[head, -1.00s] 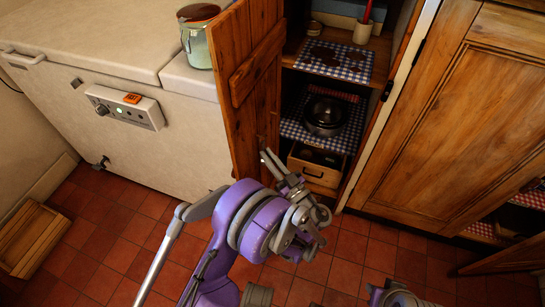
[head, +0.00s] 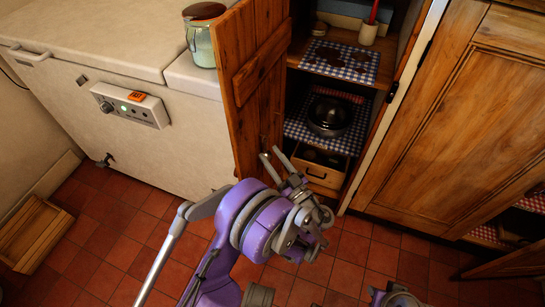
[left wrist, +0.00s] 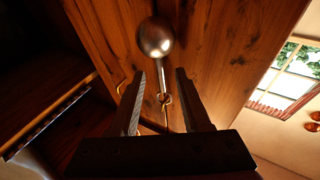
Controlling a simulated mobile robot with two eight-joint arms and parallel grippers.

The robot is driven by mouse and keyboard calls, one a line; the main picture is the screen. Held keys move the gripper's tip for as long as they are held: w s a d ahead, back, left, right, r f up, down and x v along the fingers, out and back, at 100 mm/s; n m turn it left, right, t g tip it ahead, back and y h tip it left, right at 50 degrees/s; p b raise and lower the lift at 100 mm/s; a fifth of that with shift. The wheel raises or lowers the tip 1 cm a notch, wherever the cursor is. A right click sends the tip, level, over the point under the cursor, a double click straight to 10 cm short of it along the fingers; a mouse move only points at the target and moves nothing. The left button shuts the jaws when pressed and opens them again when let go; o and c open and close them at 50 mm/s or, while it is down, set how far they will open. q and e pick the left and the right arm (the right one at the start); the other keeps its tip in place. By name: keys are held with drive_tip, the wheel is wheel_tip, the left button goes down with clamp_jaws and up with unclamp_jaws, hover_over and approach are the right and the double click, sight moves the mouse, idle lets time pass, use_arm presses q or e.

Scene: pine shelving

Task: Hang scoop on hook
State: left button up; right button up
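A metal scoop (left wrist: 155,38) with a round bowl and thin handle shows in the left wrist view, against the wooden cabinet door (left wrist: 215,50). Its handle runs down the picture to a small ring at a thin hook (left wrist: 165,101), between my left fingers. The ring looks to be at the hook, but I cannot tell for sure that it is looped over it. My left gripper (left wrist: 160,90) is open, its fingers apart on either side of the handle end with gaps. In the head view my left gripper (head: 271,154) is beside the open door's inner side; the scoop is not clear there.
The open door (head: 250,90) stands left of the cupboard. Inside are checkered shelves with a dark pot (head: 328,115) and a wooden drawer (head: 318,177) below. A white chest freezer (head: 140,110) with a jar (head: 203,40) is at left. A crate (head: 35,235) lies on the tiled floor.

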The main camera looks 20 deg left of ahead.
use_arm(q)
drive_tip(key=p+v, duration=0.1)
drive_tip(key=v, duration=1)
